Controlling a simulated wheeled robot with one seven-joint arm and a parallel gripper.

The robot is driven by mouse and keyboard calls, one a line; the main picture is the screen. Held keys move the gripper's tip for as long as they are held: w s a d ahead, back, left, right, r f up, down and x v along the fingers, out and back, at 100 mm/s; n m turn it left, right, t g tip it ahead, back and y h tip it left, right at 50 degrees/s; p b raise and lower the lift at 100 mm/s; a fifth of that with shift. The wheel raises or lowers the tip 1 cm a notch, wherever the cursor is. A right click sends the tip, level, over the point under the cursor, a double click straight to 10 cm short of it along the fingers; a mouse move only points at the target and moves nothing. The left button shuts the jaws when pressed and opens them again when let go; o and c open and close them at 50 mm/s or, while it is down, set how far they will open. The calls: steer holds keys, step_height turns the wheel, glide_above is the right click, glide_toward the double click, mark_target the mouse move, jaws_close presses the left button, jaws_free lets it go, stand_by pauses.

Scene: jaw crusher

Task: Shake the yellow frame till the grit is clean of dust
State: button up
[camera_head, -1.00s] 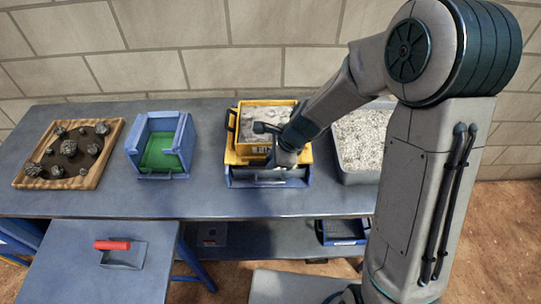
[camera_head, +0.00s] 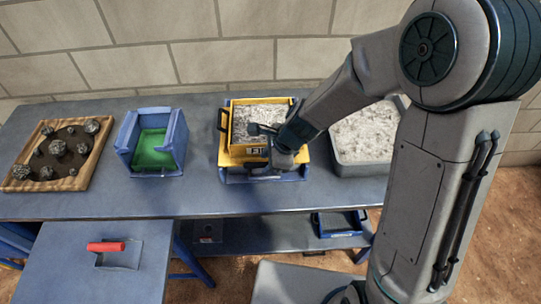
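The yellow frame (camera_head: 228,152) sits over a blue base (camera_head: 232,178) on the bench, right of the middle. Grey-white grit (camera_head: 258,115) fills the frame's top. A black handle (camera_head: 223,119) shows on its left side. My gripper (camera_head: 283,160) is at the frame's front right edge, seen from behind. My wrist hides its fingers, so I cannot tell whether it grips the frame. Whether dust remains in the grit is too small to tell.
A grey tray of pale grit (camera_head: 341,160) stands right of the frame, partly behind my arm. A blue bin with a green floor (camera_head: 126,152) and a wooden tray of dark rocks (camera_head: 76,184) stand left.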

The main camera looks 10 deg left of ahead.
steer(key=v, duration=1.3)
steer(key=shift+d+r, duration=0.15)
steer(key=shift+r, duration=0.2)
